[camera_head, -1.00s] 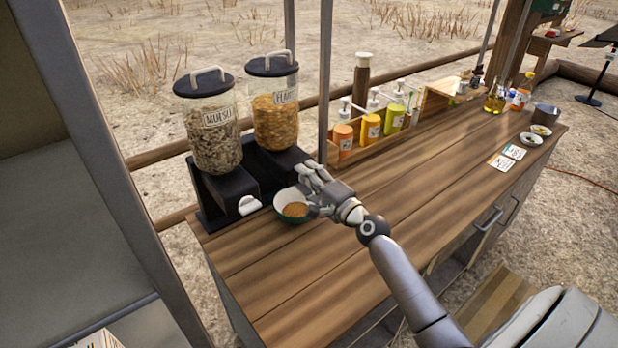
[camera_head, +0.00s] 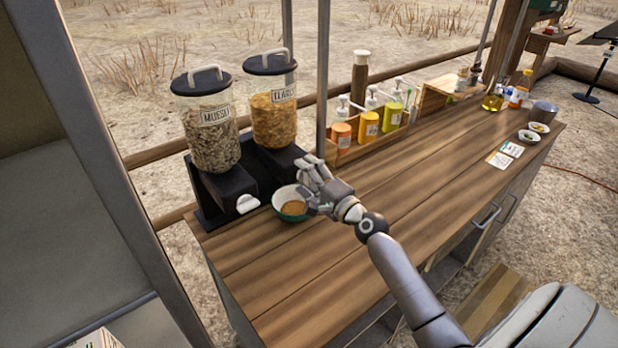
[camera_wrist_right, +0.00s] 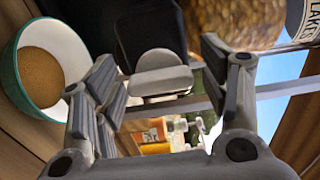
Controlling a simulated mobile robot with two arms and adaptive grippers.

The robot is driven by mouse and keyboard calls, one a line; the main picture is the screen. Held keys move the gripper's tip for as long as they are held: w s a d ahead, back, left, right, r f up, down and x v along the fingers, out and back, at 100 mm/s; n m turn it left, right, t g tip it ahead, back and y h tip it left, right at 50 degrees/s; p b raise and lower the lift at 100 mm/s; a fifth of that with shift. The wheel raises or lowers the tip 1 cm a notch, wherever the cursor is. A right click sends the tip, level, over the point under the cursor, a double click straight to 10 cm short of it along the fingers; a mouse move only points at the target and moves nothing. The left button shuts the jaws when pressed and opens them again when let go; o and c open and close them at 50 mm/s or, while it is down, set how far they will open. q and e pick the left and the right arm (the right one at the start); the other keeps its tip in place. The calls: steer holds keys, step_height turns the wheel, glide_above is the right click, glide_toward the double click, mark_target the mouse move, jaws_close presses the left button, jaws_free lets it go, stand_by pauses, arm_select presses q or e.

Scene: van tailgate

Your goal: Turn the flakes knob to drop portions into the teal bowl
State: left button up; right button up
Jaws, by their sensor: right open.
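The flakes dispenser (camera_head: 273,115) stands at the far left of the counter, a clear jar of orange flakes with a black lid on a black base. Its pale knob (camera_wrist_right: 161,76) shows in the right wrist view between the spread fingers of my right gripper (camera_wrist_right: 160,90); in the head view the hand hides it. The teal bowl (camera_head: 283,212), white inside, stands on the counter below the dispenser with brown contents; it also shows in the right wrist view (camera_wrist_right: 14,88). My right gripper (camera_head: 318,181) is open beside the bowl, in front of the dispenser. My left gripper is not in view.
A muesli dispenser (camera_head: 209,130) with a white knob (camera_head: 248,204) stands left of the flakes. A wooden rack (camera_head: 345,153) of bottles lines the counter's back edge, beside a metal post (camera_head: 324,80). The wooden counter (camera_head: 400,200) is clear in the middle.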

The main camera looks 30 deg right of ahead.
steer(key=shift+s, duration=0.1)
steer(key=s+d, duration=0.1)
steer(key=s, duration=1)
steer(key=shift+s, duration=0.4)
steer(key=shift+c, duration=0.3)
